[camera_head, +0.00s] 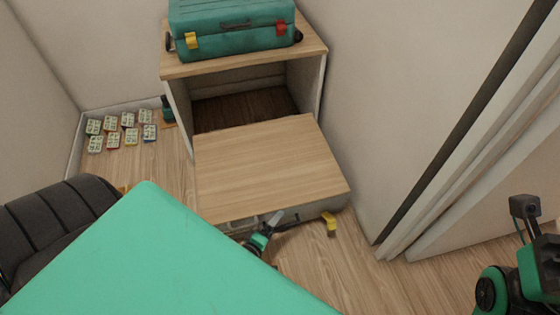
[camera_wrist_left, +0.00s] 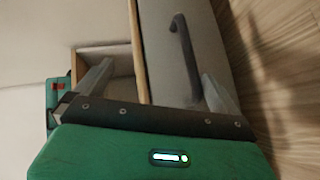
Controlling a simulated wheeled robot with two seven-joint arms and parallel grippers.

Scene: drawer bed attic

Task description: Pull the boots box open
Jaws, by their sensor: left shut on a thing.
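The boots box (camera_head: 265,165) is a wide box with a flat wooden top and a grey front. It stands out from the low wooden cabinet (camera_head: 175,68), its rear edge near the dark opening. My left gripper (camera_head: 272,222) is at the box's front, shut on its dark handle. In the left wrist view, the handle (camera_wrist_left: 184,55) runs down the grey front between the fingers of my left gripper (camera_wrist_left: 155,92); the contact is partly hidden. My right gripper (camera_head: 524,208) is at the right edge, away from the box, and its fingers are unclear.
A green suitcase (camera_head: 235,27) lies on the cabinet. Several small patterned cards (camera_head: 128,120) lie in the left corner. A dark ribbed cushioned thing (camera_head: 55,220) is at lower left. A yellow piece (camera_head: 330,222) is by the box's front right corner. Bare floor lies before the box.

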